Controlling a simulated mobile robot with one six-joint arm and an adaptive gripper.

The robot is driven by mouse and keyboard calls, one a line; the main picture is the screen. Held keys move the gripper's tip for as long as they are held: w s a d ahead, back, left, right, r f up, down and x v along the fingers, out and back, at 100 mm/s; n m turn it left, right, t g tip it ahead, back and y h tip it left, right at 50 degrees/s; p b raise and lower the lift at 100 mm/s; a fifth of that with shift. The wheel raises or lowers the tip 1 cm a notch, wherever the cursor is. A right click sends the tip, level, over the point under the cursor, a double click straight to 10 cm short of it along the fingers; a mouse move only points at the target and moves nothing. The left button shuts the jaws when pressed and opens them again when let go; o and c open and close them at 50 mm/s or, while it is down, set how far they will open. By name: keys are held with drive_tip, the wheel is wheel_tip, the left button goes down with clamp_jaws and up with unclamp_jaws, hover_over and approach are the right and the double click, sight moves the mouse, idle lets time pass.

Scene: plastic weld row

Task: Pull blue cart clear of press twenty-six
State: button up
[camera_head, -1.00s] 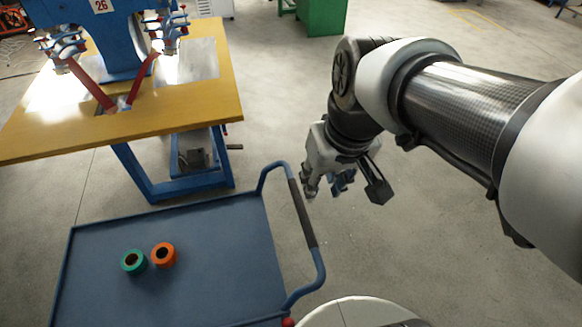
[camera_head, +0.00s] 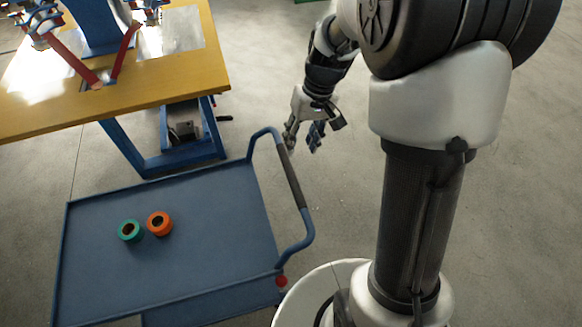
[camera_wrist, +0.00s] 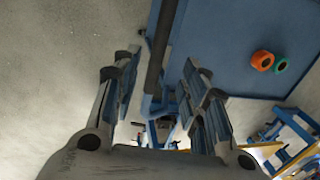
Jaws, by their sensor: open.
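The blue cart (camera_head: 180,262) stands in front of the press table, with a bent blue push handle on its right side that has a dark grip (camera_head: 290,178). My gripper (camera_head: 303,138) is open and empty, pointing down just right of the handle's upper end. In the wrist view the dark handle grip (camera_wrist: 160,45) runs between the directions of my two open fingers (camera_wrist: 155,75), and I cannot tell its depth from them. The cart's deck (camera_wrist: 235,50) shows at the right there. The press, numbered 26 earlier, has a yellow table (camera_head: 150,90) behind the cart.
A green tape roll (camera_head: 130,231) and an orange one (camera_head: 159,223) lie on the cart deck. The press table's blue leg frame (camera_head: 150,160) stands close behind the cart.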

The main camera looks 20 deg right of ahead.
sight(292, 172)
drive_tip(key=f+b, duration=0.1)
drive_tip(key=f, duration=0.3)
drive_tip(key=a+f+b, duration=0.1)
drive_tip(key=f, duration=0.3)
drive_tip(key=a+f+b, duration=0.1)
drive_tip(key=f, duration=0.3)
drive_tip(key=shift+a, duration=0.2)
drive_tip(key=shift+r, duration=0.1)
clamp_jaws()
